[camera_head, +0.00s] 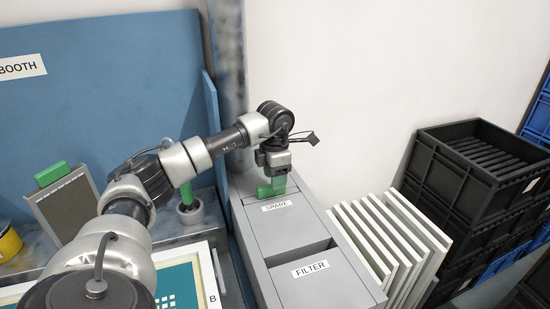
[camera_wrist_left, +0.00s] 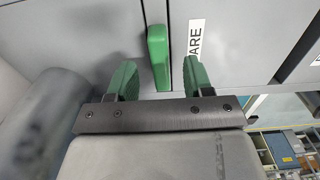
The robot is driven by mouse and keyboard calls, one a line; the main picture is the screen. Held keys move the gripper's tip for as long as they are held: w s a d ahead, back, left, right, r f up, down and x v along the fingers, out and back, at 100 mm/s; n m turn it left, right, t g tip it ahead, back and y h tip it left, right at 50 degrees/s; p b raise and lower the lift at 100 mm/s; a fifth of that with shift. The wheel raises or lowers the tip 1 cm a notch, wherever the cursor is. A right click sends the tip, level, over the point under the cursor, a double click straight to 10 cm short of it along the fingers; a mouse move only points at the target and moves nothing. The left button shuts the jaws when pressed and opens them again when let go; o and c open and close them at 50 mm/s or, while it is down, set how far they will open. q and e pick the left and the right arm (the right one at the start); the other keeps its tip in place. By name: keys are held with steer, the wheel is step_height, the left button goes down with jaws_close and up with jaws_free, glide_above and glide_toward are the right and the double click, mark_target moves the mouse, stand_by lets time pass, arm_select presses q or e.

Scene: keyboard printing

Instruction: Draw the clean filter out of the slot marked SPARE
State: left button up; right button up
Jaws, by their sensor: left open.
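The slot marked SPARE is the rear part of a grey cabinet, with a SPARE label (camera_head: 277,206) on its top. A green handle (camera_wrist_left: 158,58) stands up at this slot; the filter body below it is hidden. My left gripper (camera_head: 274,178) points down over the SPARE slot. In the left wrist view its two green fingers (camera_wrist_left: 160,78) are spread, one on each side of the handle, with a gap on both sides. They do not grip it. In the head view the fingers and handle merge into one green patch. My right gripper is not in view.
An open compartment with a FILTER label (camera_head: 310,268) is in front of the SPARE slot. Another green-topped filter panel (camera_head: 66,203) leans on the bench at left. White frames (camera_head: 385,245) and black crates (camera_head: 470,170) stand right. A blue booth wall (camera_head: 110,95) is behind.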

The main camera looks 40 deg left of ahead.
arm_select(q)
step_height(320, 180, down, 3)
steer(key=shift+f, duration=0.35)
jaws_close()
steer(key=c, duration=0.7)
jaws_free()
steer(key=shift+c, duration=1.2)
jaws_close()
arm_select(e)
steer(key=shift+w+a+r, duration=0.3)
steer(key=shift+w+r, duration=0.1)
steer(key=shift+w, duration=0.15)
arm_select(q)
steer(key=shift+p, duration=0.3)
